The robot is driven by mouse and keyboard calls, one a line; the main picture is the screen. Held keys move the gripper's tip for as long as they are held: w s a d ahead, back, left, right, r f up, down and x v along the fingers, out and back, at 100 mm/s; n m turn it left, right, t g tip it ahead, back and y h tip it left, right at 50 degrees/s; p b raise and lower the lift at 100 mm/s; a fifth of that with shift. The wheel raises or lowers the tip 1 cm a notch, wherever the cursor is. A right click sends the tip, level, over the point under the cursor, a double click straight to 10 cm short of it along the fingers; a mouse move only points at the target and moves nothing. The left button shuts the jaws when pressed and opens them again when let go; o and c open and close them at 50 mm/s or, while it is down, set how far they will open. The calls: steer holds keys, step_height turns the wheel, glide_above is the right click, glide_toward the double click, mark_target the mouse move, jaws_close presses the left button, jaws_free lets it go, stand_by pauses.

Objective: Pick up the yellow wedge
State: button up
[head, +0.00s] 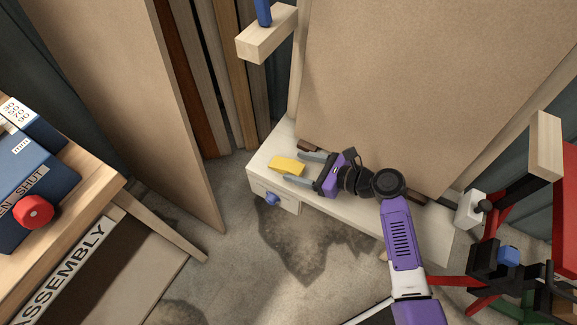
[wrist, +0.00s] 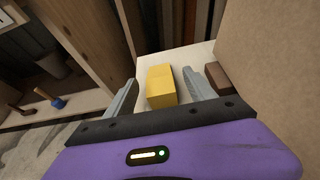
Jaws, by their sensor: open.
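The yellow wedge (head: 287,167) lies on the left end of a low white bench (head: 345,212) in the head view. In the wrist view the yellow wedge (wrist: 162,86) sits between the two grey fingers, with a gap visible on the right side. My gripper (head: 305,168) is open, with one finger on each side of the wedge; it also shows in the wrist view (wrist: 160,88). I cannot tell whether the left finger touches the wedge.
A large brown panel (head: 430,75) stands on the bench behind my arm. A brown block (wrist: 218,76) lies right of the right finger. A wooden table with a blue box (head: 38,185) and red knob stands left. A red frame (head: 515,215) stands right. Bare floor lies in front.

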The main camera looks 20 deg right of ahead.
mark_target(295, 167)
steer(key=shift+b+x, duration=0.35)
steer(key=shift+x, duration=1.55)
steer(key=shift+s+f, duration=0.1)
steer(key=shift+f, duration=0.1)
jaws_close()
steer(key=shift+r, duration=0.1)
